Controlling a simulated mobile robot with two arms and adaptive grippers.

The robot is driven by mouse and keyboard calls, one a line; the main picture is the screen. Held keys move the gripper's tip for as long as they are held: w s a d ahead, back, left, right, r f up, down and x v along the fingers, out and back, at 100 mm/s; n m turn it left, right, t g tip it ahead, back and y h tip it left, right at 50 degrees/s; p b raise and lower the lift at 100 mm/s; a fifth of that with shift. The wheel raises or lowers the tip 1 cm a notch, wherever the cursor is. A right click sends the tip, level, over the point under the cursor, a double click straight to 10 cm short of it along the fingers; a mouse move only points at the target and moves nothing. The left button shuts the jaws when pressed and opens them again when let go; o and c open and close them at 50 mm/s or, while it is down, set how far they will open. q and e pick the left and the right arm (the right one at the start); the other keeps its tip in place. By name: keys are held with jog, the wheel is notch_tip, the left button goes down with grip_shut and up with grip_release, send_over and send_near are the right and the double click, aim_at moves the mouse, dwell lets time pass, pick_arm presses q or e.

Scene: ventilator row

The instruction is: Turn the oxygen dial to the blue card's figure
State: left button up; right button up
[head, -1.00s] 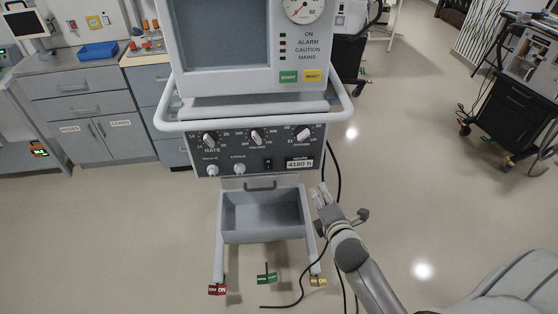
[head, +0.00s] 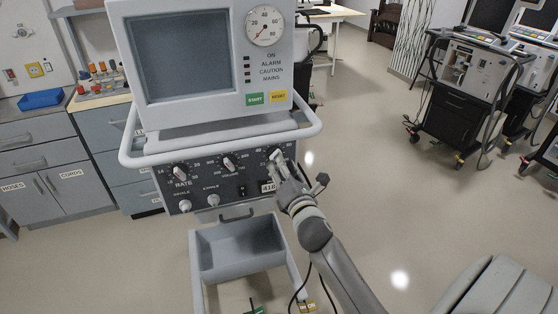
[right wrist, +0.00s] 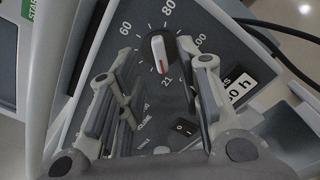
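The oxygen dial (right wrist: 159,52) is the right-hand one of three on the ventilator's dark panel (head: 203,175). It has a white knob with a red mark that points down toward 21; 60, 80 and 100 are printed around it. My right gripper (right wrist: 154,58) is open, its fingers apart on either side of the knob. I cannot tell whether they touch it. In the head view the right gripper (head: 280,164) covers part of the dial's front. No blue card shows in these views, and my left gripper is out of view.
The rate dial (head: 178,171) and volume dial (head: 229,163) sit to the left, with smaller knobs and a switch below. A white rail (head: 215,145) runs above the panel. A grey bin (head: 240,247) hangs below. Other ventilators (head: 470,85) stand at the right; open floor lies between.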

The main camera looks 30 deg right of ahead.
jog(key=x, duration=0.3)
grip_shut()
dwell(0.4)
